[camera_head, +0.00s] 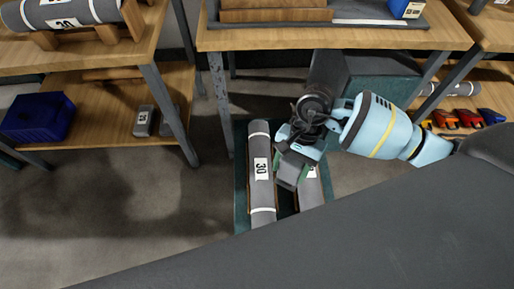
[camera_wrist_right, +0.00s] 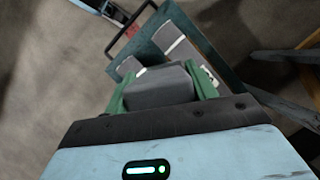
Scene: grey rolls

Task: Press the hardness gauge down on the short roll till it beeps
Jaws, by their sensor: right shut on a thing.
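My right gripper (camera_head: 291,170) is shut on a grey block-like gauge (camera_wrist_right: 160,86), held between its green fingers. The gauge is over two grey rolls in a low green tray (camera_head: 241,205) near the floor. The left roll (camera_head: 260,203) has white bands and a label reading 30. The right roll (camera_head: 312,193) is partly hidden by the gripper, so I cannot tell from its visible part how long it is. A roll (camera_wrist_right: 186,50) also shows beyond the gauge in the right wrist view. Whether the gauge touches a roll is unclear. My left gripper is out of view.
A wooden table (camera_head: 350,40) stands behind the tray, its leg (camera_head: 220,100) close by. At left, a lower shelf (camera_head: 105,125) holds a blue bin (camera_head: 38,118); another labelled roll (camera_head: 75,14) lies above. Coloured tools (camera_head: 467,118) lie at right. Floor left of the tray is clear.

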